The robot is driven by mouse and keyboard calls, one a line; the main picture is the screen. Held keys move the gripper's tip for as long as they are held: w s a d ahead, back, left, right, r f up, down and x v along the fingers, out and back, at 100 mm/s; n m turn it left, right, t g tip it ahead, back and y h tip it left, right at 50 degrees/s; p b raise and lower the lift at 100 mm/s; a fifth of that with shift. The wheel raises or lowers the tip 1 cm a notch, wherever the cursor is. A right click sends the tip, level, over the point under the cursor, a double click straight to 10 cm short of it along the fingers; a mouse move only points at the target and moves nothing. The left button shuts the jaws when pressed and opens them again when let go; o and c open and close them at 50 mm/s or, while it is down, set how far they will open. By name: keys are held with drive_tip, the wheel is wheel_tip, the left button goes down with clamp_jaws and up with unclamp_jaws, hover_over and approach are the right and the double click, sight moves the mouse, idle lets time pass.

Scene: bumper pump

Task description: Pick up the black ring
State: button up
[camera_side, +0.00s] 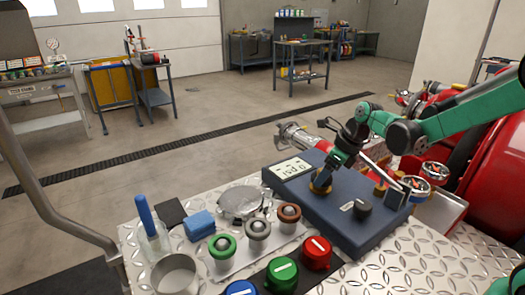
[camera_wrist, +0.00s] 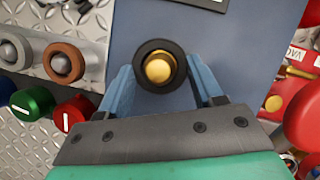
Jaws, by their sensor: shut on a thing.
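The black ring (camera_wrist: 158,44) shows in the wrist view between the two fingertips of my gripper (camera_wrist: 159,72). A brass fitting (camera_wrist: 158,68) stands inside the ring, which surrounds it. The ring is over the dark blue panel box (camera_wrist: 214,22); whether it rests on the box or is lifted cannot be told. My gripper is shut on the ring from both sides. In the side view my gripper (camera_side: 328,173) points down at the brass fitting (camera_side: 320,187) on the box (camera_side: 338,218); the ring is hard to make out there.
A black knob (camera_side: 362,209) and a display (camera_side: 291,168) are on the box. Green (camera_side: 222,246), grey (camera_side: 257,229) and brown (camera_side: 289,212) rings stand left of it. Red (camera_side: 316,252), green and blue knobs are in front. A metal cup (camera_side: 176,275) stands at front left. Red machinery is at right.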

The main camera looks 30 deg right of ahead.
drive_tip(key=shift+r, duration=0.15)
wheel_tip(320, 180, up, 20)
idle(0.4)
drive_tip(key=shift+f, duration=0.2)
drive_tip(key=w+a+f+n+g+y, duration=0.1)
drive_tip(key=a+f+n, duration=0.4)
drive_tip(key=a, duration=0.8)
drive_tip(key=w+a+f+n+g+y, duration=0.15)
drive_tip(key=a+f+n, duration=0.35)
drive_tip(key=a, duration=0.8)
drive_tip(key=shift+s+a+f+n+g, duration=0.3)
drive_tip(key=shift+s+a+f, duration=0.4)
drive_tip(key=shift+a+f, duration=0.95)
drive_tip(key=shift+s+a+f+n+g, duration=0.1)
drive_tip(key=shift+s+a+f+n, duration=0.45)
drive_tip(key=shift+a+f, duration=1.1)
drive_tip(key=shift+s+a+f+n+g, duration=0.15)
drive_tip(key=shift+s+a+f, duration=0.9)
drive_tip(key=shift+f, duration=1.05)
drive_tip(key=shift+w+a+f, duration=0.1)
drive_tip(key=shift+w+f, duration=0.05)
drive_tip(key=shift+f, duration=0.05)
